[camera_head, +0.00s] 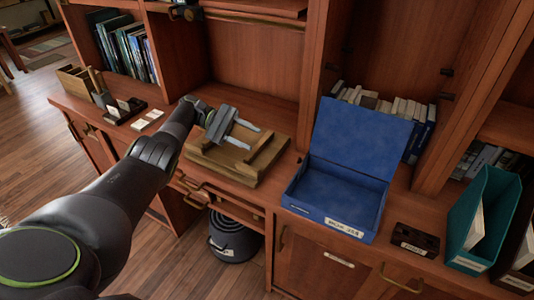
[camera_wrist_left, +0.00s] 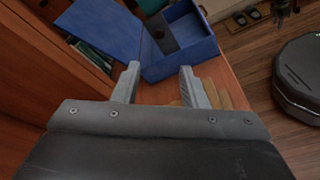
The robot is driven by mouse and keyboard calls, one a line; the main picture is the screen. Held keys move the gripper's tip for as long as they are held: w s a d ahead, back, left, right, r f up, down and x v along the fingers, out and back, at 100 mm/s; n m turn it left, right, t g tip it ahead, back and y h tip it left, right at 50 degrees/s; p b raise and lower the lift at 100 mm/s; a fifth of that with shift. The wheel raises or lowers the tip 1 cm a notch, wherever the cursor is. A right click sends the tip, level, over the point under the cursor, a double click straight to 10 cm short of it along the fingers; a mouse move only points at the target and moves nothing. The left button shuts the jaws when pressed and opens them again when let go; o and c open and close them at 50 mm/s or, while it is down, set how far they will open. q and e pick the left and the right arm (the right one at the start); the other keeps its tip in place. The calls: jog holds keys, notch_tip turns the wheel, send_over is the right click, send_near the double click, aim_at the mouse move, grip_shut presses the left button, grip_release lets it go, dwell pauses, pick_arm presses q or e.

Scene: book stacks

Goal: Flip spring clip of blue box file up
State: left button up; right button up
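The blue box file (camera_head: 340,195) lies on the wooden counter with its lid (camera_head: 360,138) raised and leaning back. Its inside looks blue and mostly empty in the head view, where I cannot make out the spring clip. In the left wrist view the box file (camera_wrist_left: 183,58) is ahead of the fingers, and a dark part (camera_wrist_left: 161,35) shows inside it, possibly the clip. My left gripper (camera_head: 254,138) is open and empty, left of the box file and above a wooden tray. Its two fingers also show apart in the left wrist view (camera_wrist_left: 160,70). My right gripper is out of view.
The wooden tray (camera_head: 213,159) sits left of the box file. A small black labelled block (camera_head: 414,239) and a teal magazine file (camera_head: 484,220) stand to its right. Cabinet uprights and books (camera_head: 403,107) are behind. A dark bin (camera_head: 233,238) is below the counter.

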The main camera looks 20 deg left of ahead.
pick_arm(q)
jog(key=shift+b+v, duration=1.15)
jog(key=shift+v, duration=0.7)
